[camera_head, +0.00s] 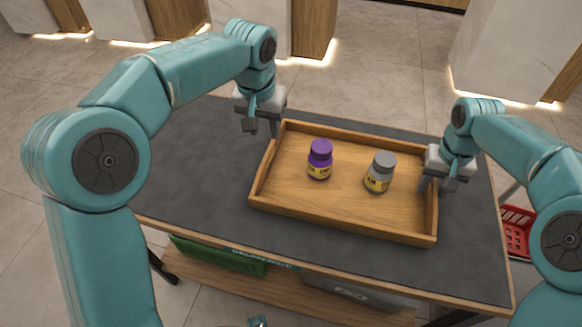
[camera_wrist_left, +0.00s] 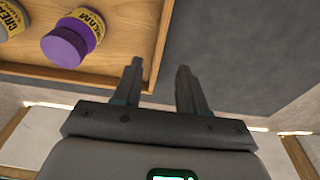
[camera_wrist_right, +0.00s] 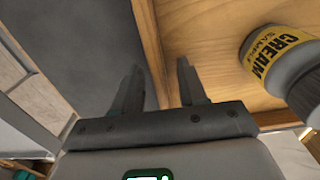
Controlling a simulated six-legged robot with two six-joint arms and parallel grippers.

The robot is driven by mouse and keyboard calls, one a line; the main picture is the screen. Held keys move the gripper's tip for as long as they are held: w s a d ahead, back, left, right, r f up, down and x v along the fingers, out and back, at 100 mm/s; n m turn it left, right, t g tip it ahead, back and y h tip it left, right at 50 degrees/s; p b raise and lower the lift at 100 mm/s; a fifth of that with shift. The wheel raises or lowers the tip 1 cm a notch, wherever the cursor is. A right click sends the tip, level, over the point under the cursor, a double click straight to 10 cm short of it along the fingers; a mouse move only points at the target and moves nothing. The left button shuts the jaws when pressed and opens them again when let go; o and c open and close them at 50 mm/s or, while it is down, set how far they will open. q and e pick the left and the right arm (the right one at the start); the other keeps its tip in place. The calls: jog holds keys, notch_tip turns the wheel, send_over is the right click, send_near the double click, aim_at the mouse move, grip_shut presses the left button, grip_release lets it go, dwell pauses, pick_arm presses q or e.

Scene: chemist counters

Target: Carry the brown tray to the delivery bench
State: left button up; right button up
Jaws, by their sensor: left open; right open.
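The brown wooden tray (camera_head: 340,217) lies flat on a dark grey table. It holds a purple-capped jar (camera_head: 320,158) and a grey-capped jar (camera_head: 380,172), both upright. My left gripper (camera_head: 262,130) is open at the tray's left end, near its far left corner; the left wrist view shows its fingers (camera_wrist_left: 160,85) by the tray wall (camera_wrist_left: 158,50). My right gripper (camera_head: 434,188) is open at the tray's right end. In the right wrist view its fingers (camera_wrist_right: 160,88) stand on either side of the tray wall (camera_wrist_right: 150,40). Whether either touches the wall is unclear.
The table top (camera_head: 190,170) is clear around the tray, mostly to the left. Under it, a shelf (camera_head: 290,292) carries a green box (camera_head: 215,256) and a grey container (camera_head: 360,294). A red basket (camera_head: 516,232) is at the right. Marble and wood counters (camera_head: 520,45) stand beyond.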

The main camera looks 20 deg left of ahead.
jog(key=shift+r, duration=0.25)
pick_arm(q)
notch_tip(320, 180, up, 2)
jog(key=shift+s+r, duration=0.1)
jog(key=shift+s, duration=0.05)
pick_arm(e)
notch_tip(320, 180, up, 12)
jog(key=shift+f, duration=0.2)
pick_arm(q)
jog(key=shift+r, duration=0.15)
pick_arm(e)
jog(key=shift+r, duration=0.1)
pick_arm(q)
notch_tip(320, 180, up, 8)
jog(key=s+p, duration=0.1)
jog(key=p, duration=0.6)
jog(key=shift+s, duration=0.15)
pick_arm(e)
notch_tip(320, 180, up, 7)
pick_arm(q)
notch_tip(320, 180, up, 9)
jog(key=p, duration=0.9)
pick_arm(e)
notch_tip(320, 180, up, 8)
